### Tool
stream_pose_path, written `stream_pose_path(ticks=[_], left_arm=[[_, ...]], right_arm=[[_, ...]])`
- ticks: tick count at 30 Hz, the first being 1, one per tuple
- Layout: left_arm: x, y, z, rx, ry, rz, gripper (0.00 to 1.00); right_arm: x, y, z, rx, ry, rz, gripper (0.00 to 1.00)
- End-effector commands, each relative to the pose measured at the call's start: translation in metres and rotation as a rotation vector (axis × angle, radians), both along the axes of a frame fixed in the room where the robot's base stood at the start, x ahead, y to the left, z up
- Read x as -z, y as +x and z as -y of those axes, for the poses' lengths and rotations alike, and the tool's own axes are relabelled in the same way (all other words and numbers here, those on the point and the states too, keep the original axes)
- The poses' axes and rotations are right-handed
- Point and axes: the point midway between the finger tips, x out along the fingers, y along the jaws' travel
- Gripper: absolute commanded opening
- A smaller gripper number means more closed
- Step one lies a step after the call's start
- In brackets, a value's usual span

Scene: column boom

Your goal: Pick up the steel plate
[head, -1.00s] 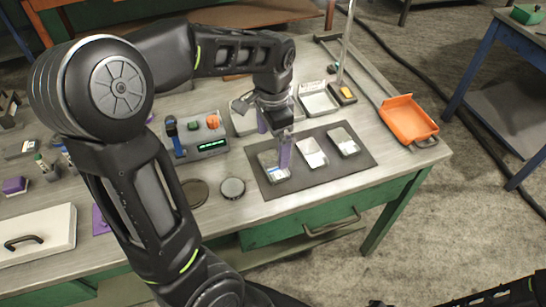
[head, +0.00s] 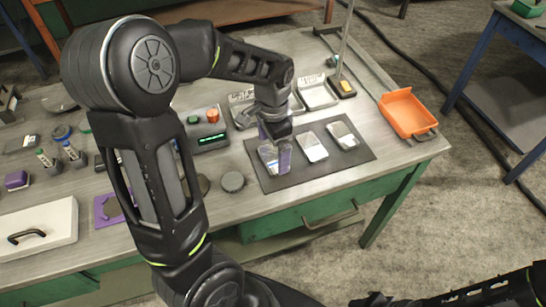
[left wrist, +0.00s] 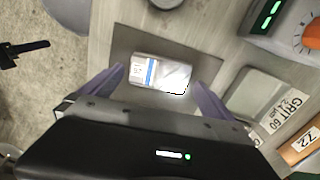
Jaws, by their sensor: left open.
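Three small flat metal plates lie in a row on a dark mat (head: 325,165) on the workbench. The nearest to my left gripper is a shiny plate (head: 267,153) with a white label and blue stripe; in the left wrist view this plate (left wrist: 146,72) lies between the fingers. The middle plate (head: 312,146) and right plate (head: 343,134) are plain and bright. My left gripper (head: 274,146) is open, its purple fingers low over the labelled plate, one to each side. I cannot tell if they touch it. My right gripper does not show.
Grey trays (head: 318,92) stand behind the mat, with an orange tray (head: 408,113) at the bench's right end. A device with a green display (head: 211,139) and a round grey disc (head: 232,182) are left of the mat. A white lidded box (head: 38,231) is at the left.

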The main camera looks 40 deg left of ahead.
Motion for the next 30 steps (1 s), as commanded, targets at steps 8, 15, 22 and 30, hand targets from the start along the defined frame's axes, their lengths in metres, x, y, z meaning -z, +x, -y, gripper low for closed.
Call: stream_pose_path(ticks=[8,15,22,30], left_arm=[[0.025,0.0,0.0,0.0,-0.001,0.0,1.0],[0.025,0.0,0.0,0.0,-0.001,0.0,1.0],[0.025,0.0,0.0,0.0,-0.001,0.0,1.0],[0.025,0.0,0.0,0.0,-0.001,0.0,0.84]], right_arm=[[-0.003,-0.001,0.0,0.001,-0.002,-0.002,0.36],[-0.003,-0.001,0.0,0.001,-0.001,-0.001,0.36],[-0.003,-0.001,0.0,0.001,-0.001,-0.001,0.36],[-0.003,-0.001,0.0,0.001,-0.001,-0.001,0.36]])
